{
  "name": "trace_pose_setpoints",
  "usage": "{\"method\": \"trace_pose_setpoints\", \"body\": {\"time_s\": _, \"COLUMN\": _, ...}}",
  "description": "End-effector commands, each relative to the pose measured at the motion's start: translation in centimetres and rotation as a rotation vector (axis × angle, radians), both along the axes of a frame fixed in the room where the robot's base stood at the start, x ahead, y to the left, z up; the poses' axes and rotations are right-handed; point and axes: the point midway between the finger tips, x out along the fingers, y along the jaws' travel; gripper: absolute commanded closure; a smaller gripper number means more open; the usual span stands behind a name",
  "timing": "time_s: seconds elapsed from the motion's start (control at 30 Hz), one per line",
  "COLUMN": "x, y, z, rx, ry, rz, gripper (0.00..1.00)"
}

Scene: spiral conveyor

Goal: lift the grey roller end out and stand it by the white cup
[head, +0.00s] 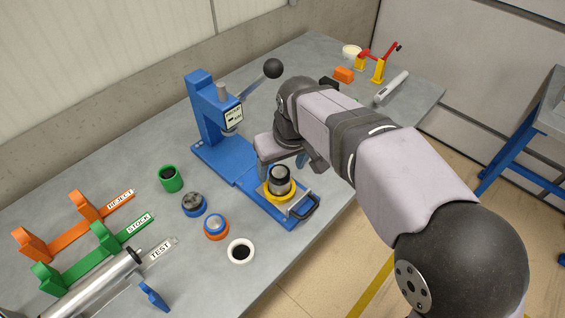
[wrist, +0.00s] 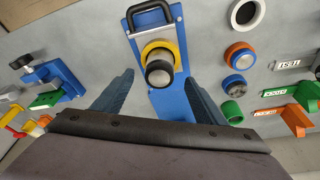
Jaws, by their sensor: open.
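The grey roller end (head: 280,182) stands upright in a yellow ring (head: 268,192) on the blue press's slide. In the wrist view the roller end (wrist: 159,76) shows a dark top inside the yellow ring (wrist: 177,52). The white cup (head: 240,240), with a dark inside, stands on the table to the left of the slide's handle. It also shows at the top of the wrist view (wrist: 262,12). My gripper (wrist: 160,82) is open and empty, its two fingers on either side of the roller end in that view. Contact cannot be told.
The blue press (head: 205,120) with its black-knobbed lever (head: 272,68) stands behind the slide. Green (head: 171,181), blue (head: 194,206) and orange (head: 215,229) cups stand to the left. Racks labelled REJECT, STOCK and TEST fill the lower left, with a long metal roller (head: 95,287).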

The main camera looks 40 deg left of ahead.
Motion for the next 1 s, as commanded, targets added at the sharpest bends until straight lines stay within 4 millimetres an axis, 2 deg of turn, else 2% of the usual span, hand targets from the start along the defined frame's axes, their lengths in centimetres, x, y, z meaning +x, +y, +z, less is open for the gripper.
{"method": "trace_pose_setpoints", "body": {"time_s": 0.3, "x": 0.4, "y": 0.8, "z": -3.7, "rx": -0.004, "ry": 0.002, "rz": -0.001, "gripper": 0.35}}
{"method": "trace_pose_setpoints", "body": {"time_s": 0.5, "x": 0.6, "y": 1.3, "z": -5.4, "rx": -0.002, "ry": 0.001, "rz": -0.001, "gripper": 0.35}}
{"method": "trace_pose_setpoints", "body": {"time_s": 0.9, "x": 0.6, "y": 1.5, "z": -6.0, "rx": 0.000, "ry": 0.000, "rz": -0.001, "gripper": 0.35}}
{"method": "trace_pose_setpoints", "body": {"time_s": 1.0, "x": 0.7, "y": 1.5, "z": -6.0, "rx": 0.000, "ry": 0.000, "rz": -0.001, "gripper": 0.58}}
